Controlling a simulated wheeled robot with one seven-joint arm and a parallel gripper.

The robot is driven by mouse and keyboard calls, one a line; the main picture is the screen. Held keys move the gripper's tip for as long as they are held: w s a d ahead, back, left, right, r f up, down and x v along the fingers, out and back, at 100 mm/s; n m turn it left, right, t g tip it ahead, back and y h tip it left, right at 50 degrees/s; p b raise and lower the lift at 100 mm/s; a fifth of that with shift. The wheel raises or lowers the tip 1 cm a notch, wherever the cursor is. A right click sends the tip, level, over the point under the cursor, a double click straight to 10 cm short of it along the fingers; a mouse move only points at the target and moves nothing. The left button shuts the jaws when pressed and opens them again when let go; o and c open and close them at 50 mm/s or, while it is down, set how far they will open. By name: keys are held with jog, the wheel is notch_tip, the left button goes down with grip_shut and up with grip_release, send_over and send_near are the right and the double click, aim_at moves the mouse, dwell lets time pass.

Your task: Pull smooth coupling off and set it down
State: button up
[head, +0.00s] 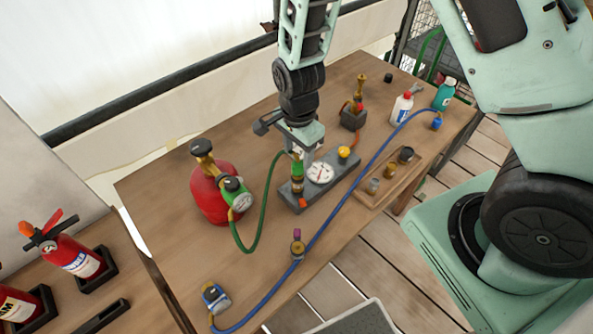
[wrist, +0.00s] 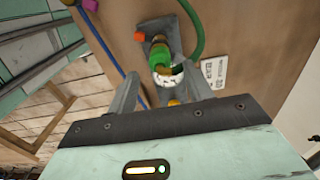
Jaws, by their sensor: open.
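A green coupling (head: 297,168) sits upright on a brass fitting (head: 297,186) at the left part of a grey block (head: 290,193). A green hose (head: 259,225) leads to it. In the wrist view the green coupling (wrist: 163,67) is seen from above, close ahead of my fingers. My gripper (head: 309,160) is open and empty, pointing down just right of the coupling. In the wrist view my two fingers (wrist: 160,88) stand apart, with the coupling and part of the gauge between them in the picture. I cannot tell whether they touch anything, nor whether this coupling is smooth.
The white gauge (head: 320,173) and a yellow knob (head: 344,152) share the block. A red tank (head: 209,194) stands left. A blue hose (head: 337,215) crosses the table in front. A wooden tray (head: 376,192) with small parts lies right. Table (head: 165,215) is bare left of the tank.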

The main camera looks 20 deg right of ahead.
aim_at(298, 161)
notch_tip(298, 161, down, 6)
jog(key=b, duration=0.3)
jog(key=shift+r, duration=0.1)
dwell(1.3)
grip_shut()
jog(key=shift+r+p, duration=2.7)
jog(key=shift+r, duration=0.35)
